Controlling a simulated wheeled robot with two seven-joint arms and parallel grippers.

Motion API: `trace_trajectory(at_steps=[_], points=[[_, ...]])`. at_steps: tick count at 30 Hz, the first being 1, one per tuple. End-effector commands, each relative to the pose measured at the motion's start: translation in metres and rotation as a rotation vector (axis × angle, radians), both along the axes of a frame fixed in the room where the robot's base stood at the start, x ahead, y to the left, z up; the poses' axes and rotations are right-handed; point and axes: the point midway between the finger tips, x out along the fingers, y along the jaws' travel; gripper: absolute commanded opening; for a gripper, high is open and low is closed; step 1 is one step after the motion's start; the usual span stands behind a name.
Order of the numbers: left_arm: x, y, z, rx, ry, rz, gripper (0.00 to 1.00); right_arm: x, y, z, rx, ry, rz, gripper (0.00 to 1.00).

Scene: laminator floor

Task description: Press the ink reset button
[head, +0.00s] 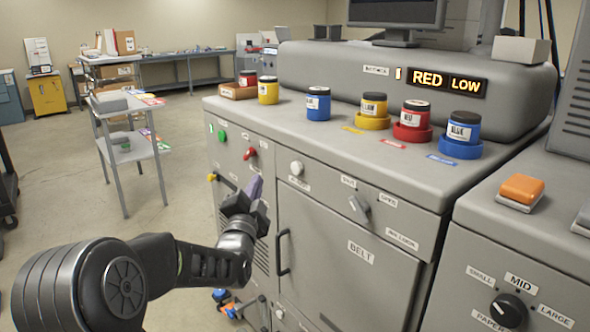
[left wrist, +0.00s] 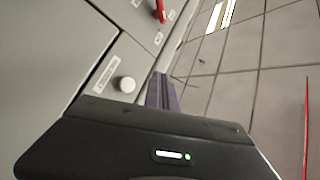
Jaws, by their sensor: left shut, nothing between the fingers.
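A white round button (head: 297,168) with a small label below it sits on the upper front of the grey machine, right of a red knob. The label is too small to read, so I cannot confirm it is the ink reset button. A white round button (left wrist: 127,84) beside a label also shows in the left wrist view. My left gripper (head: 254,188) is shut and empty, in front of the machine, left of and a little below the white button in the head view. Its fingertips (left wrist: 163,92) appear right of the button in the wrist view, apart from it. My right gripper is not in view.
Ink jars stand on the machine top, including a blue jar (head: 317,104). The display (head: 447,80) reads RED LOW. A red knob (head: 250,153), a green button (head: 222,135) and a door handle (head: 282,252) are nearby. Open floor lies to the left, before a small cart (head: 128,150).

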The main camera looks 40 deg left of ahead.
Motion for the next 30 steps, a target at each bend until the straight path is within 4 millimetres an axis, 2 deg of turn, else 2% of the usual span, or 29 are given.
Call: trace_trajectory(at_steps=[5, 15, 18, 24, 30], points=[[0.014, -0.005, 0.001, 0.001, 0.001, -0.002, 0.00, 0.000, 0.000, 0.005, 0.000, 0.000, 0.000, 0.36], [0.057, -0.018, 0.002, 0.002, 0.001, -0.003, 0.00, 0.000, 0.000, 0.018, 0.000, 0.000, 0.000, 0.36], [0.067, -0.020, -0.001, 0.001, 0.000, -0.002, 0.00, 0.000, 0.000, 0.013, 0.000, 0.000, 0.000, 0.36], [0.079, -0.023, 0.000, 0.001, -0.001, 0.000, 0.00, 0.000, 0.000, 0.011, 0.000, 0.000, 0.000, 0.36], [0.081, -0.024, 0.000, 0.000, 0.000, 0.000, 0.00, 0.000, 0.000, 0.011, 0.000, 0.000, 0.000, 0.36]])
